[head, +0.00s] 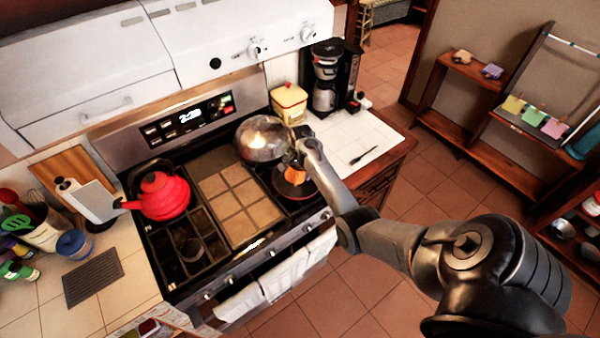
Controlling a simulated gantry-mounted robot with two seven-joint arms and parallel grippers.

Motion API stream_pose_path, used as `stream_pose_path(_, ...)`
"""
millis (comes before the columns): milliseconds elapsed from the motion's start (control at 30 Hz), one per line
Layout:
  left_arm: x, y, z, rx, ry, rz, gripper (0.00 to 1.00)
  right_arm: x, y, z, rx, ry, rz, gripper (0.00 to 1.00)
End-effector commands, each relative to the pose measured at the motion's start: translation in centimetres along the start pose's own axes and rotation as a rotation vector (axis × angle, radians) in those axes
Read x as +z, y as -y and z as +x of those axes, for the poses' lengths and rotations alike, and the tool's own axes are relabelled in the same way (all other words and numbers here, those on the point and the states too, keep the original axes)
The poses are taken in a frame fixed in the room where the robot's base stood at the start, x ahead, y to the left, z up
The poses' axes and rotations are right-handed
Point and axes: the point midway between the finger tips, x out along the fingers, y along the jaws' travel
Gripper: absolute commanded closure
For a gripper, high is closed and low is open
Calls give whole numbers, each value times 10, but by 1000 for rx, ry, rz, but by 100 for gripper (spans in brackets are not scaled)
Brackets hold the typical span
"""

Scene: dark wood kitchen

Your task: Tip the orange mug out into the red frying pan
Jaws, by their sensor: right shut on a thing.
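My right gripper (299,152) is above the right side of the stove. It is shut on the orange mug (295,173), which shows only as a small orange patch just below the fingers. The gripper hides much of the mug, and I cannot tell how far it is tilted. The frying pan (291,190), dark with a reddish rim, is on the right front burner directly under the mug. My arm covers part of the pan, and its contents cannot be made out. My left gripper is not in view.
A shiny metal pot (260,140) stands close left of my right gripper. A red kettle (161,195) is on the stove's left. A yellow canister (289,103) and a coffee maker (327,78) stand behind. The right counter (360,132) has free room around a dark utensil (364,155).

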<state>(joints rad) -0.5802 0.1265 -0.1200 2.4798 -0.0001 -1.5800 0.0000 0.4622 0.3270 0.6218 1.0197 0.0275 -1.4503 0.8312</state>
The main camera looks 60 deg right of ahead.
Motion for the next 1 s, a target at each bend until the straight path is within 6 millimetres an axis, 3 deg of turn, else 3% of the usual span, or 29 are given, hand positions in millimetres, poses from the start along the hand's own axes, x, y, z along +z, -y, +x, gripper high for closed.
stream_pose_path(1000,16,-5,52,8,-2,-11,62,0,35,15,11,-15,168,47)
